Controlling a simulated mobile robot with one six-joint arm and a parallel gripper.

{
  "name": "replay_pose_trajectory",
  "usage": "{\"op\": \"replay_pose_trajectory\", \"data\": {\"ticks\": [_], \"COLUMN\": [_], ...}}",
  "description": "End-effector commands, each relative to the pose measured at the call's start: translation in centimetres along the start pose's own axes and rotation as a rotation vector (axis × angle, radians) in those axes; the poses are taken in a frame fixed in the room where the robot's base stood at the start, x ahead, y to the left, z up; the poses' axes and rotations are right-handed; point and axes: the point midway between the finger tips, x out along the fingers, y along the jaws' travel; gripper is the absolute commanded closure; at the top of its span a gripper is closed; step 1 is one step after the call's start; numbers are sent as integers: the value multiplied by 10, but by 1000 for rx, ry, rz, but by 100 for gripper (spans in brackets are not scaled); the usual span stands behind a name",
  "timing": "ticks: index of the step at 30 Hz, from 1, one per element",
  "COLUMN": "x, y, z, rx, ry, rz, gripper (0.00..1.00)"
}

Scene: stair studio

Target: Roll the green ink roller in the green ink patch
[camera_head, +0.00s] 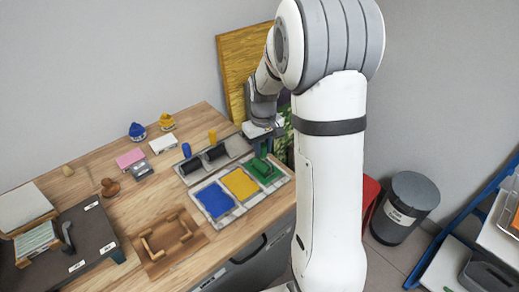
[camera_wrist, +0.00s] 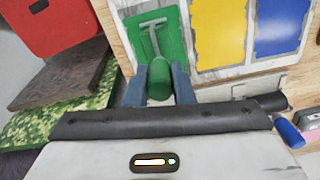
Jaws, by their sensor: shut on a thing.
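The green ink patch (camera_head: 271,178) is at the right end of the ink slab, beside the yellow patch; in the wrist view the green patch (camera_wrist: 177,50) is at upper centre. My gripper (camera_head: 263,147) is above it. In the wrist view, my gripper (camera_wrist: 160,88) is shut on the green handle of the green ink roller (camera_wrist: 160,76). The roller's thin frame and crossbar extend over the green patch. I cannot tell for certain whether the roller touches the ink. Its head blends with the green.
The yellow patch (camera_head: 240,183) and blue patch (camera_head: 214,201) lie left of the green one. A rack with dark rollers (camera_head: 191,166) and blue and yellow handles stands behind. A wooden frame (camera_head: 165,240) lies front left. A red stool (camera_head: 369,192) and grey bin (camera_head: 405,205) stand right of the bench.

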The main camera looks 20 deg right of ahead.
Motion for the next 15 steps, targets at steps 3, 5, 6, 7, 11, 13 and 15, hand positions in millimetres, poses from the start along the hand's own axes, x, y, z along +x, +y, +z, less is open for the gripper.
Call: {"op": "replay_pose_trajectory", "data": {"ticks": [3,5,6,7,11,13,15], "x": [0,0,0,0,0,-1,-1], "y": [2,4,5,6,13,17,21], "z": [0,0,0,-1,-2,-3,-3], "rx": [0,0,0,0,1,1,1], "ry": [-1,-1,-1,-1,-1,-1,-1], "rz": [0,0,0,-1,-1,0,0], "gripper": [96,96,96,96,96,96,96]}}
